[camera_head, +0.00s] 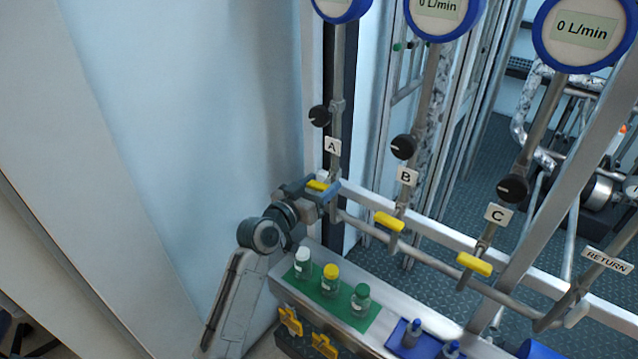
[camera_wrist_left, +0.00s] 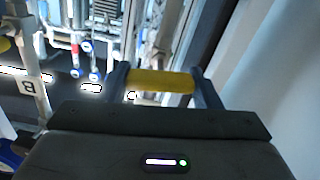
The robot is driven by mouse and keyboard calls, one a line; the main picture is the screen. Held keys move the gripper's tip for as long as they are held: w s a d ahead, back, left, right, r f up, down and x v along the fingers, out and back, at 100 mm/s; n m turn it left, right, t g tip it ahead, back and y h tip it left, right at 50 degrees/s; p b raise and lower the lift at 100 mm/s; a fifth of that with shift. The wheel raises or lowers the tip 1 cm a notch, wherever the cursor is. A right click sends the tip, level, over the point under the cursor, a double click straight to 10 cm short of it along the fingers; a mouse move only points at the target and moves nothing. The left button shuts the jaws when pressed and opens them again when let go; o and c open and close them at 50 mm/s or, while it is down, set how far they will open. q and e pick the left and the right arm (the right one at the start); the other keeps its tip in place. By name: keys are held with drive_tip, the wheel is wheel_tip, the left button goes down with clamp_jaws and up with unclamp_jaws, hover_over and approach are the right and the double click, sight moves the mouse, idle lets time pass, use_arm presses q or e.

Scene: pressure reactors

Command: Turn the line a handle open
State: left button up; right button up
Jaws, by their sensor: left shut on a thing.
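The line A handle (camera_head: 317,185) is a small yellow bar on the leftmost pipe, under the label A (camera_head: 332,146). My left gripper (camera_head: 322,190) is at it, with its fingers on either side of the yellow bar. In the left wrist view the yellow handle (camera_wrist_left: 160,82) spans between the two dark fingers, and the gripper is shut on it. The handle lies crosswise to its pipe, as far as the head view shows. The gripper hides part of the valve. My right gripper is not in view.
Yellow handles of line B (camera_head: 389,222) and line C (camera_head: 474,264) sit to the right. Below, bottles stand on a green mat (camera_head: 328,293), with blue-capped bottles on a blue mat (camera_head: 398,345). Black knobs (camera_head: 319,116) and round gauges (camera_head: 586,30) are above. A plain wall (camera_head: 200,100) is left.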

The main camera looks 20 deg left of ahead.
use_arm(q)
drive_tip(key=n+p, duration=0.2)
drive_tip(key=n, duration=0.2)
drive_tip(key=shift+r+n, duration=0.1)
drive_tip(key=shift+n, duration=0.2)
drive_tip(key=n+p, duration=0.1)
drive_tip(key=n, duration=0.1)
drive_tip(key=shift+a+n+p, duration=0.1)
drive_tip(key=shift+n+p, duration=0.3)
drive_tip(key=n+p, duration=0.3)
drive_tip(key=n, duration=0.3)
drive_tip(key=shift+f+n+p, duration=0.2)
drive_tip(key=shift+n+p, duration=0.5)
drive_tip(key=shift+n, duration=0.6)
drive_tip(key=o, duration=1)
drive_tip(key=shift+f, duration=0.1)
